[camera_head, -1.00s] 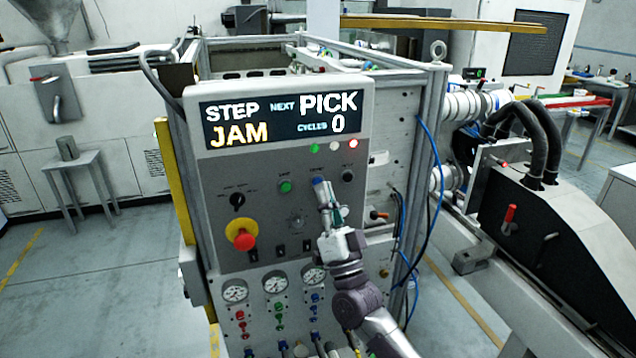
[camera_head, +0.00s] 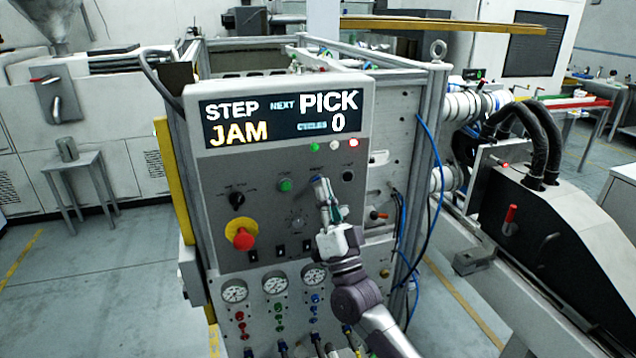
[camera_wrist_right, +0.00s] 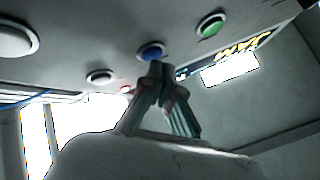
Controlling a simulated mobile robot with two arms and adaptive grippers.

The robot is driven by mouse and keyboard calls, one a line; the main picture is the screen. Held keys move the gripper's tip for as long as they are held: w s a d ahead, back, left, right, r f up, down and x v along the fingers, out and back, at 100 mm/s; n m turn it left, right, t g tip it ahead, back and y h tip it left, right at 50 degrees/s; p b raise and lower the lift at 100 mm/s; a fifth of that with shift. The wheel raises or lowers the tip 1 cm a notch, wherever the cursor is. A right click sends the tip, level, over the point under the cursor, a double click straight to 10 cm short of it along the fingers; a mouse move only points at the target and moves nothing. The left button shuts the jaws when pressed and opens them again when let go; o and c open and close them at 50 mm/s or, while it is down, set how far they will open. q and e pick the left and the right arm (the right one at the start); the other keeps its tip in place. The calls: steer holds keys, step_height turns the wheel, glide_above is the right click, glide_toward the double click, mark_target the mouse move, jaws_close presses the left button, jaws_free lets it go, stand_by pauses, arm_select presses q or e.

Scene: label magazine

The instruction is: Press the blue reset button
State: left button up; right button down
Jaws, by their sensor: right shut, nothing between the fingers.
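The blue reset button (camera_head: 318,181) is on the upper right of the grey control panel (camera_head: 215,205). It also shows in the right wrist view (camera_wrist_right: 151,50), just beyond the fingertips. My right gripper (camera_head: 322,186) is shut and empty, with its tips at the button. In the right wrist view the shut fingers (camera_wrist_right: 163,68) overlap the button's lower edge. I cannot tell whether they touch it or whether it is pushed in. The display (camera_head: 272,118) reads STEP, JAM, NEXT PICK, CYCLES 0. My left gripper is not in view.
A green button (camera_head: 285,185) sits left of the blue one and a dark button (camera_head: 348,176) right of it. A red emergency stop (camera_head: 243,239) and a black selector (camera_head: 237,199) are lower left. Gauges (camera_head: 275,281) line the bottom. Blue hoses (camera_head: 424,200) hang at the right.

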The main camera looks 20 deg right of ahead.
steer(key=shift+w+b, duration=0.3)
steer(key=shift+w, duration=0.1)
stand_by(0.4)
steer(key=shift+s, duration=0.1)
steer(key=shift+s+p, duration=0.4)
steer(key=shift+s, duration=0.35)
steer(key=s+p, duration=0.2)
steer(key=s, duration=0.3)
steer(key=shift+d, duration=0.1)
stand_by(0.8)
